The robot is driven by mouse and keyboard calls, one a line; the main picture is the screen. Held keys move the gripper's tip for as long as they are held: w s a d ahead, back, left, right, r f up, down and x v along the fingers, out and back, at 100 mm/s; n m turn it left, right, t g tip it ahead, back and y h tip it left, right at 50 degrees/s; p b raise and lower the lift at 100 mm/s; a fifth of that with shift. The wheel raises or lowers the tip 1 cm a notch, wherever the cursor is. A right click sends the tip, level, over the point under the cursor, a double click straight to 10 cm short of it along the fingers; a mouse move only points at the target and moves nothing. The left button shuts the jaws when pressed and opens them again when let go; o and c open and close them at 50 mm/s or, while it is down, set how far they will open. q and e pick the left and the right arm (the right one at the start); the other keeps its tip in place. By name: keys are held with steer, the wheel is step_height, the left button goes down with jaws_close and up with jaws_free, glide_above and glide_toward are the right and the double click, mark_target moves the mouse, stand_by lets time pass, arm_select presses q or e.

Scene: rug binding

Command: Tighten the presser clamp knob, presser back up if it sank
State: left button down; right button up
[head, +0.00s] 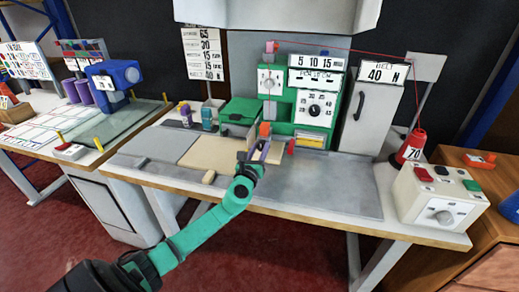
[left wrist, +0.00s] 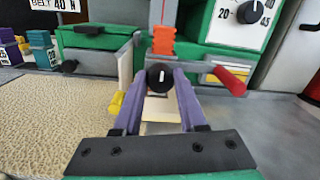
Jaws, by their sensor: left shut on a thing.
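The green binding machine (head: 335,104) stands at the back of the table, with white dials on its front. Its orange presser part (head: 265,129) also shows in the left wrist view (left wrist: 163,42), upright just behind the black clamp knob (left wrist: 159,77). My left gripper (head: 259,150) reaches in from the front. In the left wrist view its purple fingers (left wrist: 159,88) are shut on the knob, one on each side. The knob's white mark faces me. A pale plate (left wrist: 160,112) shows below, between the fingers. My right gripper is not in view.
A red lever (left wrist: 229,80) sticks out close to the right of the fingers, and a small yellow piece (left wrist: 116,103) lies to their left. A beige rug piece (head: 212,153) lies on the table. A control box (head: 440,198) stands at the right; the grey front right surface (head: 320,185) is clear.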

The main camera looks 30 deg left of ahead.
arm_select(q)
steer(key=shift+c, duration=2.3)
jaws_free()
steer(key=v, duration=1.4)
steer(key=shift+s, duration=0.3)
